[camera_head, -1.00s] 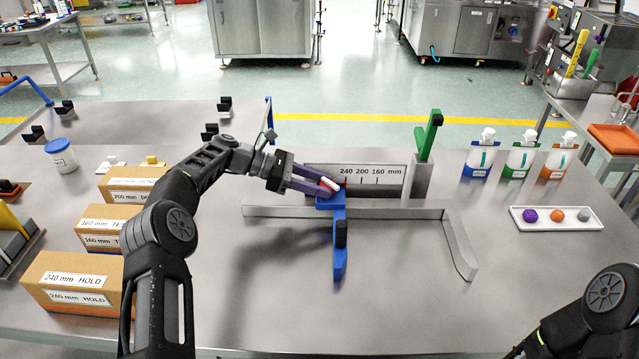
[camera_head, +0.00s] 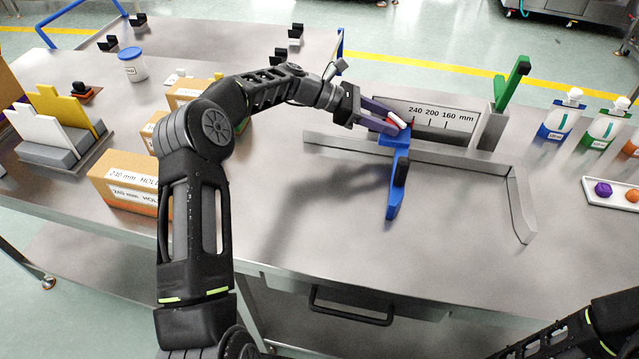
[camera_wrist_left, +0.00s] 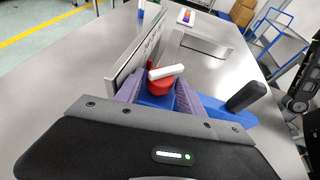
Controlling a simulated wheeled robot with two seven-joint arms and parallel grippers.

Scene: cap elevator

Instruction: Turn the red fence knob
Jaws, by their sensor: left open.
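The red fence knob (camera_wrist_left: 160,84) with a white bar (camera_wrist_left: 166,71) across its top sits on the blue fence (camera_wrist_left: 158,101). In the head view the red knob (camera_head: 397,119) shows at the upper end of the blue fence (camera_head: 396,185), below the millimetre scale (camera_head: 440,116). My left gripper (camera_head: 388,116) is at the knob, with its purple-grey fingers open. In the left wrist view the knob lies between the two fingers of my left gripper (camera_wrist_left: 158,92); whether they touch it I cannot tell. My right gripper is out of view.
A grey rail frame (camera_head: 520,200) surrounds the fence, with a green lever (camera_head: 512,85) on a post at right. Labelled cardboard boxes (camera_head: 130,178) stand at left. Bottles (camera_head: 562,115) and a white tray (camera_head: 615,198) are at right. The table front is clear.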

